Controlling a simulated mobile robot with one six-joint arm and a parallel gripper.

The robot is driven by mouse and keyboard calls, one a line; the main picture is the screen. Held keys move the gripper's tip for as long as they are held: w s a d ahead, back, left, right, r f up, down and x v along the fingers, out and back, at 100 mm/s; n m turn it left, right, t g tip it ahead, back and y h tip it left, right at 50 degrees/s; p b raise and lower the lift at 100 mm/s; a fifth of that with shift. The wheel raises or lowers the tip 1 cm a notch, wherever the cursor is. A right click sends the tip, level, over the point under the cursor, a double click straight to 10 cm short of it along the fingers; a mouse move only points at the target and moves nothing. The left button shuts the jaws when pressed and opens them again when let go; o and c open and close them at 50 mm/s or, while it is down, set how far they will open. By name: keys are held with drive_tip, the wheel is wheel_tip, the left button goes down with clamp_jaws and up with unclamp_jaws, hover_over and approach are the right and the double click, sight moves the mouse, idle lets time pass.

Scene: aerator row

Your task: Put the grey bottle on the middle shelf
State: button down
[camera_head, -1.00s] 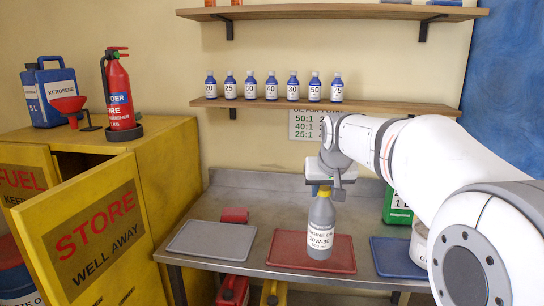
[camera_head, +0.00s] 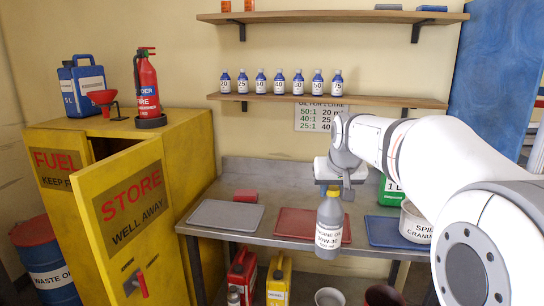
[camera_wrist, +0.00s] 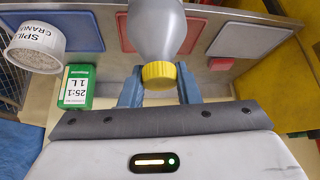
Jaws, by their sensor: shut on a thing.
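The grey bottle (camera_head: 329,224) has a yellow cap and a white engine oil label; its cap also shows in the wrist view (camera_wrist: 159,75). My gripper (camera_head: 333,190) is shut on it near the cap, and the blue fingers (camera_wrist: 159,90) lie on both sides of the neck in the wrist view. The bottle hangs upright in front of the bench, over its front edge. The middle shelf (camera_head: 385,101) is the wooden board on the back wall, with a row of several small blue bottles (camera_head: 279,83) on its left and centre. Its right part is bare.
The bench (camera_head: 268,229) carries a grey mat (camera_head: 226,215), a red mat (camera_head: 296,224), a blue mat (camera_head: 392,231), a green container (camera_head: 389,190) and a white tub (camera_head: 416,223). An upper shelf (camera_head: 345,17) is above. The open yellow cabinet door (camera_head: 131,215) stands at left.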

drive_tip(key=shift+s, duration=0.25)
drive_tip(key=shift+s+f, duration=0.1)
drive_tip(key=shift+f, duration=0.15)
hover_over(328, 246)
drive_tip(key=w, duration=0.4)
drive_tip(key=f, duration=0.8)
drive_tip(key=shift+s+d+f, duration=0.1)
drive_tip(key=shift+d+f, duration=0.05)
drive_tip(key=shift+d, duration=0.2)
drive_tip(key=f, duration=0.5)
drive_tip(key=s+f, duration=0.1)
drive_tip(key=f, duration=0.2)
drive_tip(key=shift+s, duration=0.1)
drive_tip(key=s+f, duration=0.4)
drive_tip(key=f, duration=0.7)
drive_tip(key=s+f, duration=0.3)
drive_tip(key=f, duration=0.8)
drive_tip(key=shift+s+f+p, duration=0.35)
drive_tip(key=shift+s, duration=0.1)
